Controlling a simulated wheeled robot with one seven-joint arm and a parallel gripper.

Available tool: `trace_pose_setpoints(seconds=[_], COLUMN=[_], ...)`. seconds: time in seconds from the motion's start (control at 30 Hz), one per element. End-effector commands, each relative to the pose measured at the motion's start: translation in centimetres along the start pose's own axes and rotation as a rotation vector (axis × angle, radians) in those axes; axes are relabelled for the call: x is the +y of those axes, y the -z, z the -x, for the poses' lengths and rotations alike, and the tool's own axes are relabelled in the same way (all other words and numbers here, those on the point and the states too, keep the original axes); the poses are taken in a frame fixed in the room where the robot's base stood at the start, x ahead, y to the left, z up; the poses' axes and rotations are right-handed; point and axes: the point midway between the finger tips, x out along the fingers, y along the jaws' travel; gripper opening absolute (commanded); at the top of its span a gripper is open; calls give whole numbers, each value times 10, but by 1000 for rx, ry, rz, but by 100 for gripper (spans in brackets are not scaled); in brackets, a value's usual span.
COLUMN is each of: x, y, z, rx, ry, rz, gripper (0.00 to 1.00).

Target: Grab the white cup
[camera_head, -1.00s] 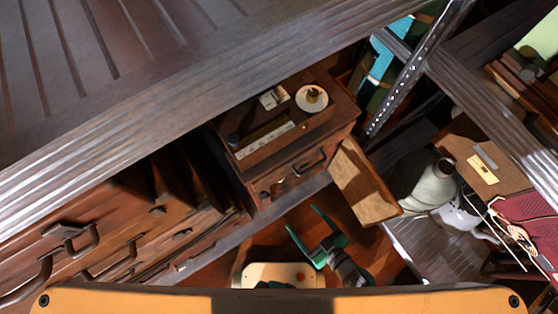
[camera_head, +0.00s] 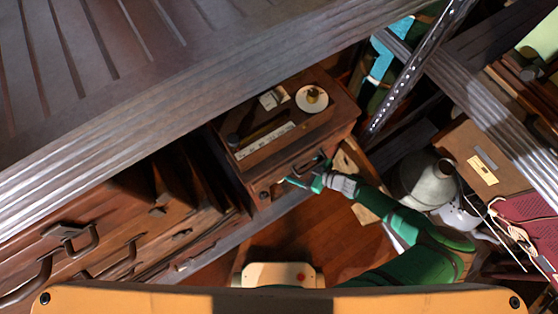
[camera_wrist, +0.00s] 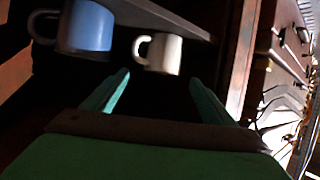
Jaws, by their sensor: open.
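The white cup (camera_wrist: 165,54) shows in the wrist view, in a dark recess, with its handle to the left. It lies beyond my gripper's (camera_wrist: 160,88) two green fingertips, between their lines and apart from them. The fingers are spread with nothing between them. A blue cup (camera_wrist: 88,27) is to the left of the white cup, with its handle also to the left. In the head view my gripper (camera_head: 303,179) is at the front of a small wooden cabinet (camera_head: 345,120). I cannot make out the white cup in the head view.
A grey edge runs above the white cup in the wrist view. The cabinet top holds a white dish (camera_head: 313,104). An open wooden door (camera_head: 367,206) is partly behind my arm. A grey jug (camera_head: 430,180) stands to the right. A large table (camera_head: 150,90) fills the upper left.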

Motion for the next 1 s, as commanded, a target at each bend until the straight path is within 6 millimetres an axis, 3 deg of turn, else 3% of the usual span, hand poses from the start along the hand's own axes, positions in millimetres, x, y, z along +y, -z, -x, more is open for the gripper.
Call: trace_pose_setpoints(seconds=[0.3,0.57,1.0], x=[-1,-1,-3], y=[0,-1,-7], z=[-50,-68,-116], rx=[2,0,0], ry=[4,2,1], rz=[1,0,0], gripper=[79,79,79])
